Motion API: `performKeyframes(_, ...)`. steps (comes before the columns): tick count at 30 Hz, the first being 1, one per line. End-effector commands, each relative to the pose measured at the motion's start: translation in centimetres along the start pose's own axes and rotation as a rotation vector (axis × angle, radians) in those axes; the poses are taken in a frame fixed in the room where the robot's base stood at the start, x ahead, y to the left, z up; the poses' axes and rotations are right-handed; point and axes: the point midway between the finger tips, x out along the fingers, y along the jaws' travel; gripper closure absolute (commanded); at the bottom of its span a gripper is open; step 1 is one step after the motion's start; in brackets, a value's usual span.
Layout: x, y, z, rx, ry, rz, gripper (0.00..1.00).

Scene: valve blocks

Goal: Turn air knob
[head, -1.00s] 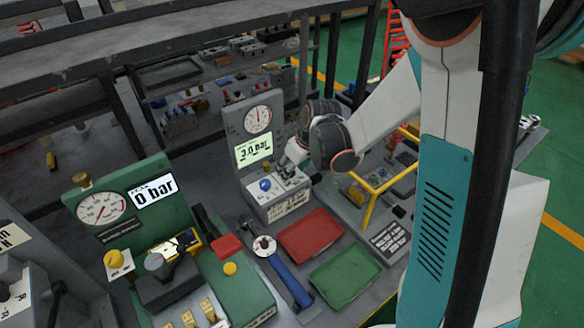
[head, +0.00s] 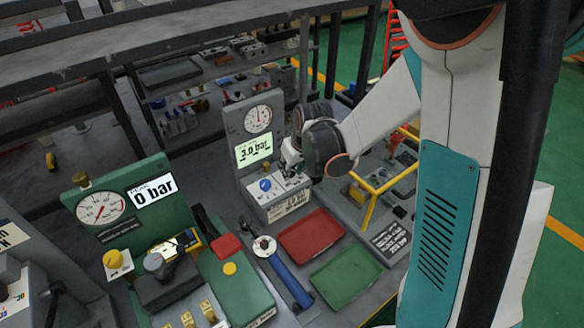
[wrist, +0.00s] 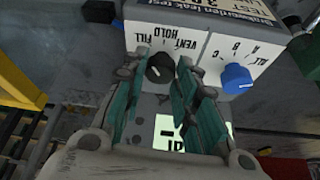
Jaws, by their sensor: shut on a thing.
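A grey test box (head: 285,205) with a gauge (head: 258,119) and a lit display (head: 254,150) reading about 3.0 bar stands at the middle of the bench in the head view. In the wrist view its face carries a black knob (wrist: 160,68), marked FILL, HOLD and VENT, and a blue knob (wrist: 237,78) marked with letters. The blue knob also shows in the head view (head: 265,184). My gripper (wrist: 162,72) is shut on the black knob, one teal-padded finger on each side. In the head view my wrist hides the black knob.
A red tray (head: 311,234) and a green tray (head: 345,274) lie in front of the box, with a blue-handled tool (head: 286,275) beside them. A yellow frame (head: 372,190) stands right.

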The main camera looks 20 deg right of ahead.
Motion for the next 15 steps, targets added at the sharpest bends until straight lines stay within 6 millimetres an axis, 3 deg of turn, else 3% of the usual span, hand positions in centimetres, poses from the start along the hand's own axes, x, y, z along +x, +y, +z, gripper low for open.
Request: performKeyframes(15,0.05,-0.42,-0.09,0.373,0.001,0.156,0.96)
